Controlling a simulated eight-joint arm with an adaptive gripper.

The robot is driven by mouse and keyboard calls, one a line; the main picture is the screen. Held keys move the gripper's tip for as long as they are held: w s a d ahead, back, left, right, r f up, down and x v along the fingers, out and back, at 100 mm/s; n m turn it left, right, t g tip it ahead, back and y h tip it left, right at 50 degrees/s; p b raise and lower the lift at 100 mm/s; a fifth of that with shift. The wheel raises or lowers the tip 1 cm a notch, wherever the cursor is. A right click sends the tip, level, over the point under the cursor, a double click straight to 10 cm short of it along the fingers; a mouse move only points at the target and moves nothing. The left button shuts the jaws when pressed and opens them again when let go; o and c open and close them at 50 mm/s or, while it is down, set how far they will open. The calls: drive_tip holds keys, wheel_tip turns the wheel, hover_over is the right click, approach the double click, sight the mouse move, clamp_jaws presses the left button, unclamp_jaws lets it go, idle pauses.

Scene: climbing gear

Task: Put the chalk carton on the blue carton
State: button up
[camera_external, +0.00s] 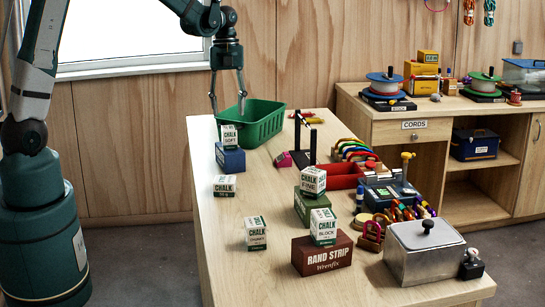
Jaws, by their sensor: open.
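A blue carton (231,160) stands on the bench near its left edge. A small white and green chalk carton marked SOFT (229,137) sits upright on top of it. A chalk carton (224,186) lies low on the bench in front of the blue carton, and another chalk carton (256,233) stands further forward. A chalk carton marked FINE (313,182) sits on a green carton (309,207). One marked BLOCK (323,227) sits on a dark red RAND STRIP carton (322,257). My gripper (228,112) points down, open and empty, above the SOFT carton in the picture; its depth is unclear.
A green basket (262,122) stands behind the blue carton. A dark upright frame (304,140), a red tray (345,176) and a metal box (424,252) line the right side. The bench's front left is clear.

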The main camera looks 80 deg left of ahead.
sight(229, 127)
drive_tip(key=shift+a+r, duration=0.25)
drive_tip(key=shift+r, duration=1.05)
drive_tip(key=shift+d, duration=0.1)
drive_tip(key=shift+d+r, duration=0.3)
drive_tip(key=shift+d, duration=0.15)
drive_tip(key=s+d+r+n+t+y, duration=0.1)
drive_tip(key=s+d+r+n, duration=0.3)
drive_tip(key=d, duration=0.6)
drive_tip(key=s+d+r+n+t+y, duration=0.15)
drive_tip(key=d+r+n, duration=0.3)
drive_tip(key=d, duration=0.55)
drive_tip(key=s+d+r+n+t, duration=0.1)
drive_tip(key=s+d+n+t, duration=0.3)
drive_tip(key=s+d+n, duration=0.5)
drive_tip(key=s+d, duration=0.4)
drive_tip(key=d, duration=0.2)
drive_tip(key=shift+s+d+t+h, duration=0.15)
drive_tip(key=shift+s+t+h, duration=0.2)
